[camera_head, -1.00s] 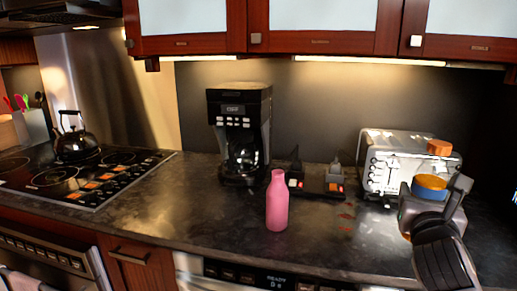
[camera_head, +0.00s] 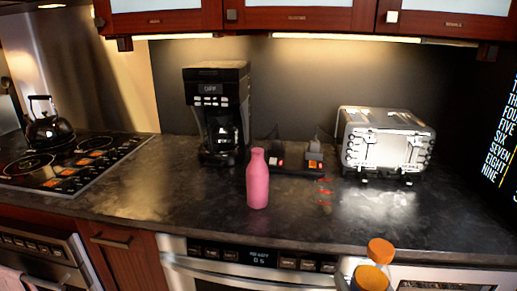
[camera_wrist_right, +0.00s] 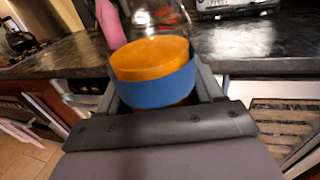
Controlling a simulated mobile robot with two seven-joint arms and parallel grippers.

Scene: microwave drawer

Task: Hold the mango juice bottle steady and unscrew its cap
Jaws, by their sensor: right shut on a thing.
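The mango juice bottle (camera_wrist_right: 152,62) is between the fingers of my right gripper (camera_wrist_right: 155,92) in the right wrist view. It shows an orange fill, a blue band and a clear upper part. In the head view the bottle (camera_head: 371,279) is at the bottom edge, right of centre, in front of the counter. Its orange cap (camera_head: 380,250) shows above the orange fill, and the clear part between is hard to make out. My right gripper is shut on the bottle and mostly below the head view. My left gripper is not in view.
A pink bottle (camera_head: 257,182) stands on the dark counter (camera_head: 130,200). Behind are a coffee maker (camera_head: 217,115) and a toaster (camera_head: 386,140). A kettle (camera_head: 48,130) stands on the stove at left. A drawer front (camera_head: 240,270) lies below the counter edge.

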